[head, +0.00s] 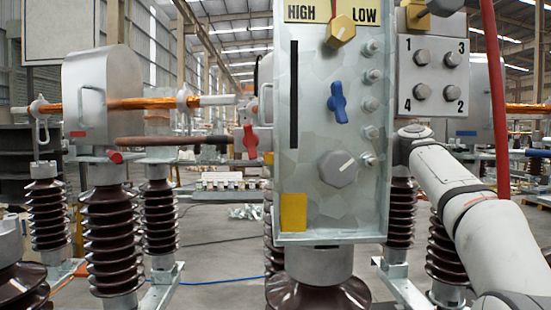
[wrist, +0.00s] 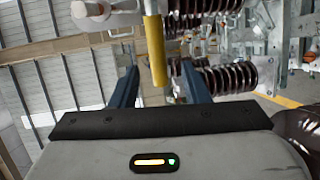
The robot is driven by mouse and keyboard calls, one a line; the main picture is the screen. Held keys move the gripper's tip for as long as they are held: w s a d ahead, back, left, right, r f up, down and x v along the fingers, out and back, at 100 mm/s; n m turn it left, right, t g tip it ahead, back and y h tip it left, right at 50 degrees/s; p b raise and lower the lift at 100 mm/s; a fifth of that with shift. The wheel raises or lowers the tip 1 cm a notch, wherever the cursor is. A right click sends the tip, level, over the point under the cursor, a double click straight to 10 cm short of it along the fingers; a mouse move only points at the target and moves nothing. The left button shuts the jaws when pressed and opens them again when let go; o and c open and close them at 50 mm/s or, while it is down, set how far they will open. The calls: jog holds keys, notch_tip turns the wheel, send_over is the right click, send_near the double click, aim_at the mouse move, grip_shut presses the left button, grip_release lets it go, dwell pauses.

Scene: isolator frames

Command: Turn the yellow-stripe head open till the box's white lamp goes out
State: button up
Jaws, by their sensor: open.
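In the wrist view my gripper (wrist: 159,67) is open, its two blue fingers apart. A yellow bar (wrist: 155,45) runs between them in the picture, with a gap on each side; I cannot tell its depth. Its upper end meets a pale part at the top. In the head view my gripper is hidden, with my white arm reaching behind the metal box (head: 310,215). I see no yellow stripe on any head; a grey head edge (head: 265,75) shows behind the box, mostly covered. I cannot make out a lit white lamp on the box's visible face.
A red-striped head (head: 100,85) stands left on brown ribbed insulators (head: 107,235), a blue-striped head (head: 484,100) right. The box carries a yellow knob (head: 341,31), blue handle (head: 338,103) and grey knob (head: 338,168). A numbered panel (head: 433,75) sits beside it. A red cable hangs right.

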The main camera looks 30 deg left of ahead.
jog(key=a, duration=0.2)
jog(key=s+a+p, duration=0.1)
jog(key=a, duration=0.2)
jog(key=a+p, duration=0.1)
jog(key=a, duration=0.2)
jog(key=shift+s+f, duration=0.15)
jog(key=shift+f, duration=0.1)
jog(key=shift+d, duration=0.1)
grip_shut()
